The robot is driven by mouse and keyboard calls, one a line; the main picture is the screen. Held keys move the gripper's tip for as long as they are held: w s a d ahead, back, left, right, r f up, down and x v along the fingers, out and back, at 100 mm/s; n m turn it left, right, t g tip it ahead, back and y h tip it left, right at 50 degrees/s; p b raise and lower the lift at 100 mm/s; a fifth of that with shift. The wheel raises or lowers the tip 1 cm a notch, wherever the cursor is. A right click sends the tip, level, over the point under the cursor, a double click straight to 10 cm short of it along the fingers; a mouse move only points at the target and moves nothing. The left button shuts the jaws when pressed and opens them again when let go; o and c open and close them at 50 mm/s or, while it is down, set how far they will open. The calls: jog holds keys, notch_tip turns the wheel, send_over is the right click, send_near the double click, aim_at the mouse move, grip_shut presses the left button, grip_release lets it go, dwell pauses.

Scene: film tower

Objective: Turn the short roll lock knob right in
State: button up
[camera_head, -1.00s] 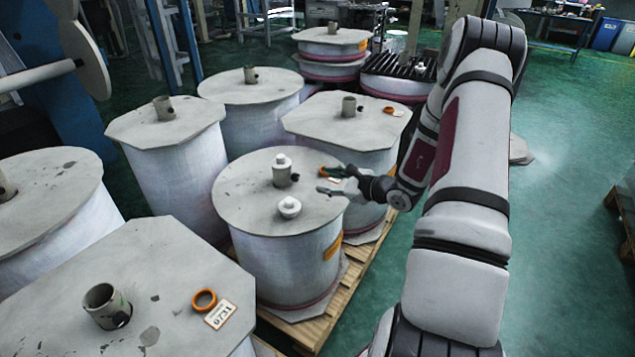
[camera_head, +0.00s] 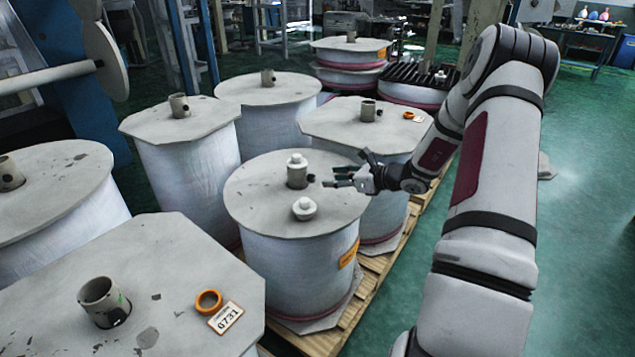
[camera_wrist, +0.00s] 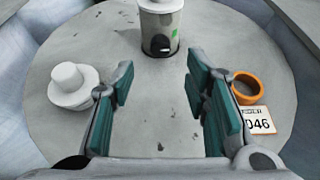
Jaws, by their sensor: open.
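The short roll (camera_head: 296,222) stands on a pallet, with a grey flat top. A grey core tube (camera_head: 297,176) with a white cap (camera_head: 297,159) rises from it. The small dark lock knob (camera_wrist: 160,44) is low on the core's near side in the wrist view, just beyond the fingertips; it also shows beside the core in the head view (camera_head: 311,178). My gripper (camera_wrist: 158,78) is open and empty over the roll top, its teal-padded fingers either side of the line to the knob. In the head view my gripper (camera_head: 347,173) is right of the core, apart from it.
A white stepped plug (camera_wrist: 74,85) lies left of my fingers on the roll top. An orange ring (camera_wrist: 247,85) and a 046 tag (camera_wrist: 256,121) lie close to the right finger. Taller rolls (camera_head: 362,125) stand close around. Open green floor is at the right.

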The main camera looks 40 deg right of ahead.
aim_at(314, 179)
jog(key=b+x, duration=0.1)
jog(key=x, duration=0.6)
jog(key=shift+c, duration=0.6)
grip_shut()
